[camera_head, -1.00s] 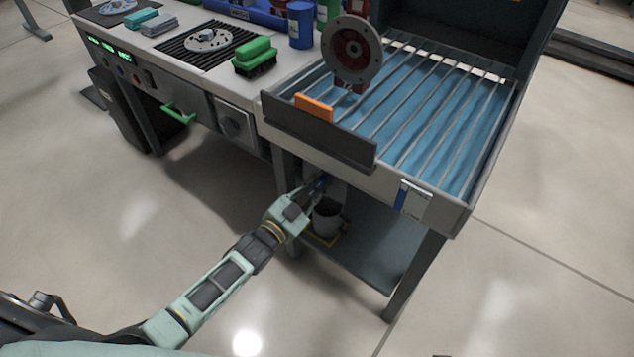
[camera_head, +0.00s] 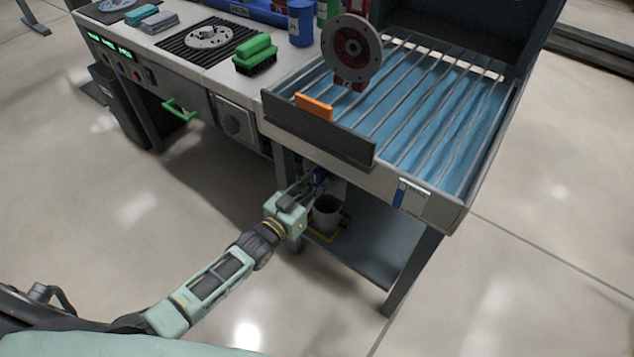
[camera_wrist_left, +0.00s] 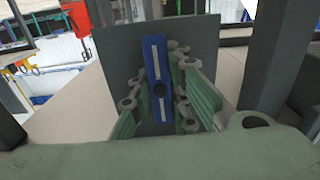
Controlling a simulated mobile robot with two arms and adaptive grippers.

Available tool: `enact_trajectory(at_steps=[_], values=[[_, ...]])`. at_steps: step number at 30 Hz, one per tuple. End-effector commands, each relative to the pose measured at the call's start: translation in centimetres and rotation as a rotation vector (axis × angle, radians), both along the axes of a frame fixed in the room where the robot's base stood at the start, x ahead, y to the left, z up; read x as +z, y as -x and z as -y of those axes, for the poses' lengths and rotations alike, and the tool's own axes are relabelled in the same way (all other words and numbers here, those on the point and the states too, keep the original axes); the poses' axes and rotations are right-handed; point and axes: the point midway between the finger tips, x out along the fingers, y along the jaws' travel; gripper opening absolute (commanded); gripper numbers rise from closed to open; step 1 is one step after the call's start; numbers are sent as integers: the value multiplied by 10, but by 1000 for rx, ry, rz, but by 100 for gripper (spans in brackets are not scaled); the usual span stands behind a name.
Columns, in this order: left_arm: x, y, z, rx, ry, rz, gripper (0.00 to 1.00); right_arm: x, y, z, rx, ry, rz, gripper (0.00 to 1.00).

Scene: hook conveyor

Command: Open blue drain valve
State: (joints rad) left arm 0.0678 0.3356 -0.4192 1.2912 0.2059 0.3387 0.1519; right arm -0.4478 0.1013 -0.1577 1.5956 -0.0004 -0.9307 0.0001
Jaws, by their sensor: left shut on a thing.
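The blue drain valve handle (camera_head: 319,176) is under the front edge of the sink-like tray, above a grey bucket (camera_head: 326,216). In the left wrist view the handle (camera_wrist_left: 157,72) is a blue bar with pale slots and a dark centre, nearly upright with a slight tilt, in front of a grey plate. My left gripper (camera_head: 308,184) reaches under the tray, and its fingers (camera_wrist_left: 160,100) are on both sides of the handle, shut on it. The pipe behind the handle is hidden. My right gripper is out of view.
The tray with metal bars (camera_head: 425,110) holds a round flanged part on a red base (camera_head: 352,50). A lower shelf (camera_head: 375,255) and a table leg (camera_head: 412,275) lie right of the bucket. A bench with a green brush (camera_head: 255,52) stands left. The floor in front is clear.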

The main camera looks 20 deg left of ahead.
Motion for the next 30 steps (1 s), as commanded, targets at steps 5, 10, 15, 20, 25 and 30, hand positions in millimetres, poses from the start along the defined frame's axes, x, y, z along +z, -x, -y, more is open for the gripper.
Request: enact_trajectory(at_steps=[5, 10, 15, 20, 25, 30], values=[[-2, 1, 0, 0, 8, -7, 0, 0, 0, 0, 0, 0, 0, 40], [-2, 1, 1, 0, 8, -6, 23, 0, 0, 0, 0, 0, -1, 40], [-1, 1, 0, 0, 6, -4, 36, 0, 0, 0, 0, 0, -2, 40], [0, 0, 0, 0, 4, -3, 36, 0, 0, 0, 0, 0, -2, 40], [-1, 3, -1, 0, 3, -2, 36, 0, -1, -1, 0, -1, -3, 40], [-2, 23, -8, 0, 3, -4, 36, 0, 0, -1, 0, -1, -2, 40]])
